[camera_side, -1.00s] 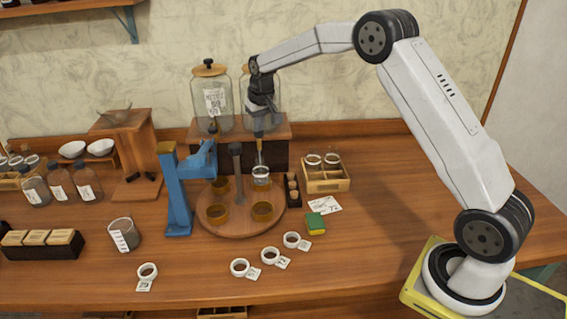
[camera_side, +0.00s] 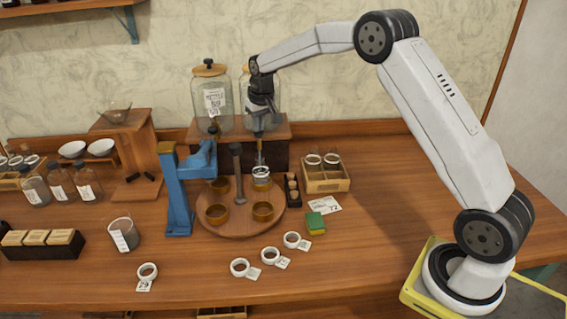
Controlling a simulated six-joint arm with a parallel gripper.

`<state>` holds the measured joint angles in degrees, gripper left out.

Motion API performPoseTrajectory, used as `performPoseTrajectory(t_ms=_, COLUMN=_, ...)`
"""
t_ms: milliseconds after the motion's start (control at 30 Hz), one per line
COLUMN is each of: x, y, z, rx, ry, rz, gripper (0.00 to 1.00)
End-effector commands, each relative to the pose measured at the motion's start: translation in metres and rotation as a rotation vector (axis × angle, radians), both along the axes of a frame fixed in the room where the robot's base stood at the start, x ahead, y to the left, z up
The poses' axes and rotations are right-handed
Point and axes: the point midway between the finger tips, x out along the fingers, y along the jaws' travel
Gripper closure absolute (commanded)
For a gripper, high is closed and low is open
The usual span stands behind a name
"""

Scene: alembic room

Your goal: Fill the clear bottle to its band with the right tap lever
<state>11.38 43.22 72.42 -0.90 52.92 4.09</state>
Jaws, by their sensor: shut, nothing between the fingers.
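The right jar (camera_side: 274,98) stands on a wooden stand, partly hidden behind my gripper. Its tap and lever are mostly hidden by my gripper, so the lever's position is unclear. My gripper (camera_side: 259,133) is shut, pointing down in front of this jar at tap height. I cannot tell whether it touches the lever. Below it, a small clear bottle with a white band (camera_side: 261,174) sits upright in the back right cup of the round wooden turntable (camera_side: 240,222). A thin pale vertical line shows above the bottle's mouth. The liquid level in the bottle is too small to read.
The left jar (camera_side: 212,100) stands beside the right one. A blue press (camera_side: 179,195) stands left of the turntable. A wooden crate (camera_side: 328,181) with bottles, a dark cork rack (camera_side: 292,190) and a green-yellow sponge (camera_side: 315,223) are at right. White tagged rings (camera_side: 240,267) lie in front.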

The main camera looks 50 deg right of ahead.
Motion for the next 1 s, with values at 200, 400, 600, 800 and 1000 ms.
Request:
performPoseTrajectory(t_ms=200, x=-0.0002, y=0.0001, z=-0.0008, rx=0.000, ry=0.001, rz=0.000, gripper=1.00)
performPoseTrajectory(t_ms=400, x=-0.0001, y=0.0000, z=-0.0007, rx=0.000, ry=0.001, rz=0.000, gripper=1.00)
performPoseTrajectory(t_ms=600, x=0.0000, y=0.0000, z=0.0011, rx=0.000, ry=0.000, rz=0.000, gripper=1.00)
performPoseTrajectory(t_ms=800, x=0.0001, y=0.0000, z=0.0082, rx=0.000, ry=-0.001, rz=0.000, gripper=1.00)
performPoseTrajectory(t_ms=1000, x=-0.0001, y=0.0000, z=0.0071, rx=0.000, ry=0.001, rz=0.000, gripper=1.00)
